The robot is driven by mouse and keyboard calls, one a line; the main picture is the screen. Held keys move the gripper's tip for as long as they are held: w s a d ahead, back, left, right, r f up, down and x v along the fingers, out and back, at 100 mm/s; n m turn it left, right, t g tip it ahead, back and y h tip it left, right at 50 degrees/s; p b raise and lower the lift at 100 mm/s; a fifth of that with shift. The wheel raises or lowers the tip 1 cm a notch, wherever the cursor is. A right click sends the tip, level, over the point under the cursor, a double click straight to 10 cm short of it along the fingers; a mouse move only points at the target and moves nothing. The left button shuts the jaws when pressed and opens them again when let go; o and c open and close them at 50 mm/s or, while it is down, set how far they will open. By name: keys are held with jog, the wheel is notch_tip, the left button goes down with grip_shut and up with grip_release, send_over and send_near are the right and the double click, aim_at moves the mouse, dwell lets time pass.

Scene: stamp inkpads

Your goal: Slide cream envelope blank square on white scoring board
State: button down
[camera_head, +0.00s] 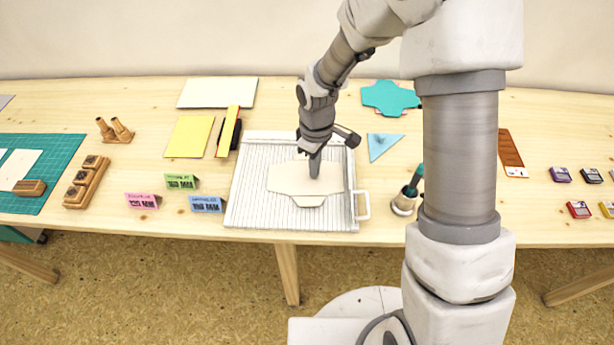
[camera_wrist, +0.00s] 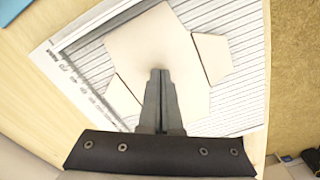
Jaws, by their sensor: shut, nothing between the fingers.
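The cream envelope blank (camera_head: 290,180) lies flat on the white scoring board (camera_head: 251,160), near the middle of its grooved surface. Its flaps show as separate lobes in the wrist view, where the blank (camera_wrist: 150,45) covers much of the board (camera_wrist: 240,110). In the head view its long sides look roughly in line with the board's front and back edges. My gripper (camera_head: 314,176) is shut with nothing between the fingers. It points down over the blank; in the wrist view its fingertips (camera_wrist: 160,73) overlap the blank's middle. I cannot tell whether they touch it.
A handle (camera_head: 362,205) sticks out at the board's right side. Yellow sheets (camera_head: 189,137) lie behind left.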

jog(key=shift+f, duration=0.4)
jog(key=shift+w, duration=0.1)
jog(key=shift+w+r, duration=0.15)
jog(key=shift+w, duration=0.7)
jog(key=shift+w, duration=0.15)
jog(key=shift+w+d, duration=0.1)
jog(key=shift+w, duration=0.8)
jog(key=shift+w+d, duration=0.1)
jog(key=shift+w+d, duration=0.6)
jog(key=shift+w, duration=0.05)
